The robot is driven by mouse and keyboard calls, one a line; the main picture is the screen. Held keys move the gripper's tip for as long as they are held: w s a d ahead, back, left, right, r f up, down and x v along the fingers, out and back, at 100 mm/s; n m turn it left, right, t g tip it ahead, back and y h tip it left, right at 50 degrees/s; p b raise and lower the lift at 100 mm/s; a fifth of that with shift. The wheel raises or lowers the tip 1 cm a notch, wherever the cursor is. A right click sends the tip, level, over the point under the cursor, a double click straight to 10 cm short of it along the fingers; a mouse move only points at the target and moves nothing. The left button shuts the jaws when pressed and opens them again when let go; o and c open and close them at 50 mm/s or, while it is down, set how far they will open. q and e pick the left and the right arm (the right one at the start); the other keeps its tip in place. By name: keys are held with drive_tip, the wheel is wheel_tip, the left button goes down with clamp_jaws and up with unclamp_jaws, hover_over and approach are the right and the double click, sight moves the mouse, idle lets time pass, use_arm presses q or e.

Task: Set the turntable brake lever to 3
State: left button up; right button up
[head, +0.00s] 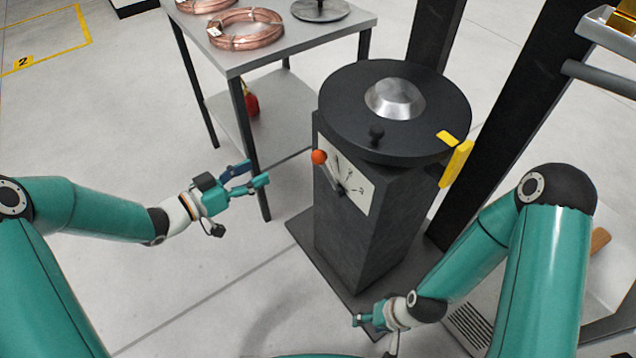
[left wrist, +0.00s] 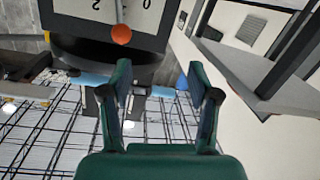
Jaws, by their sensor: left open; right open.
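The turntable (head: 345,105) is a black round plate with a silver hub on a dark grey pedestal. The brake lever (head: 328,172), with an orange ball knob (head: 319,157), is on a white dial plate (head: 355,190) on the pedestal's front face. The lever tilts up and left; its exact mark is too small to tell. In the left wrist view the knob (left wrist: 121,35) shows beyond my fingers, with 0 and 2 visible on the dial (left wrist: 90,12). My left gripper (head: 258,174) is open and empty, left of the knob and apart from it. My right gripper (head: 358,320) is low, near the pedestal base, open.
A grey table (head: 290,40) with copper coils (head: 246,28) stands behind left, a red object (head: 250,103) on its lower shelf. A yellow block (head: 456,164) is at the turntable's right edge. Black posts (head: 500,120) rise right. Floor between my left gripper and the pedestal is clear.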

sight(318, 155)
use_arm(q)
drive_tip(key=w+d+m+g+h+b, duration=0.1)
drive_tip(key=d+b, duration=0.1)
drive_tip(key=d, duration=0.3)
drive_tip(key=w+d+m+g+h+b, duration=0.1)
drive_tip(key=w+d+m, duration=0.1)
drive_tip(key=d, duration=0.2)
drive_tip(key=w+d+m+g+h+b, duration=0.1)
drive_tip(key=d+m+b, duration=0.1)
drive_tip(key=d, duration=0.3)
drive_tip(key=shift+w+d+r+h+b, duration=0.2)
drive_tip(key=shift+d+r+h+b, duration=0.1)
drive_tip(key=shift+d+r+b, duration=0.05)
use_arm(e)
wheel_tip(318, 155, down, 8)
use_arm(q)
clamp_jaws()
